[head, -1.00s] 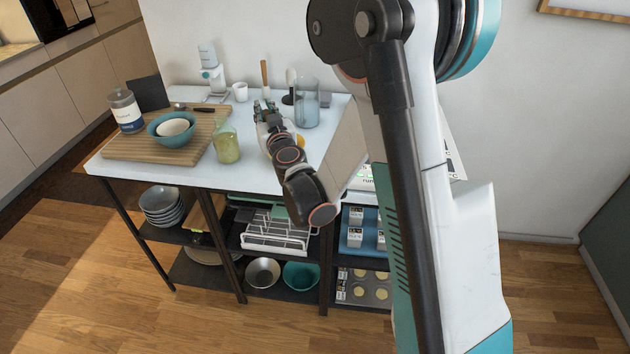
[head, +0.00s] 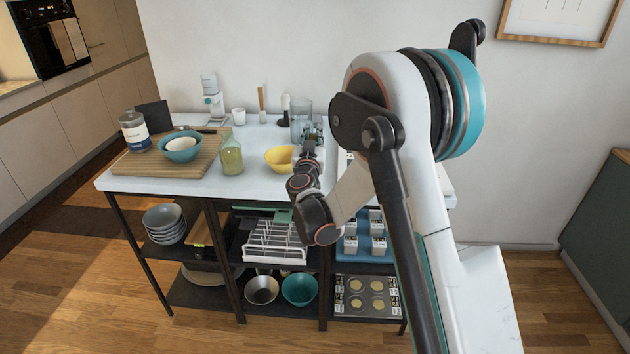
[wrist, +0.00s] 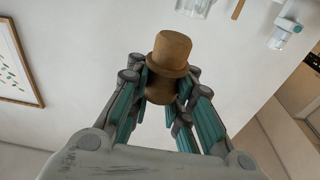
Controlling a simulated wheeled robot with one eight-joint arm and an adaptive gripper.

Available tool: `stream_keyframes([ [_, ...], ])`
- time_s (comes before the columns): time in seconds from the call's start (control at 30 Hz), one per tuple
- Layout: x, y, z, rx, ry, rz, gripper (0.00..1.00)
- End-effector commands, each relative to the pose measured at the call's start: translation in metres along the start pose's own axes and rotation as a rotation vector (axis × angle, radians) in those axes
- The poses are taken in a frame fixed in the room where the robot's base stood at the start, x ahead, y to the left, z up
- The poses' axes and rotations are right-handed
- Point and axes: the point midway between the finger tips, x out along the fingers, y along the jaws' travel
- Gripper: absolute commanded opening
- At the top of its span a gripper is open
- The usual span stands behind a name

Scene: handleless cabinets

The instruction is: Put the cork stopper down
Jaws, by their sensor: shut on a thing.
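The cork stopper (wrist: 170,58) is tan-brown, with a wide top above a narrower lower part. In the wrist view my gripper (wrist: 162,92) is shut on it, with teal-padded fingers on both sides of its lower part. In the head view my gripper (head: 308,138) is over the right part of the white tabletop (head: 262,180), in front of a clear glass jar (head: 296,112). The stopper cannot be made out in the head view. I cannot tell how high it is above the tabletop.
A yellow bowl (head: 279,159) stands just left of my gripper. A green-yellow bottle (head: 231,158) stands further left, beside a wooden board (head: 150,165) with a teal bowl (head: 181,150). A wooden-handled tool (head: 262,103) stands behind. Bare tabletop shows around the bottle and bowl.

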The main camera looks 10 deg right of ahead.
Motion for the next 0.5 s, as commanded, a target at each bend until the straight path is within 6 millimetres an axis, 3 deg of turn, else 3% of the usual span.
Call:
stream_keyframes([
  [0.03, -0.002, 0.000, 0.017, 0.000, 0.000, 0.000, 0.00],
  [0.23, -0.007, 0.001, 0.062, 0.000, 0.000, 0.000, 0.00],
  [0.5, -0.010, 0.002, 0.086, 0.000, 0.000, 0.000, 0.00],
])
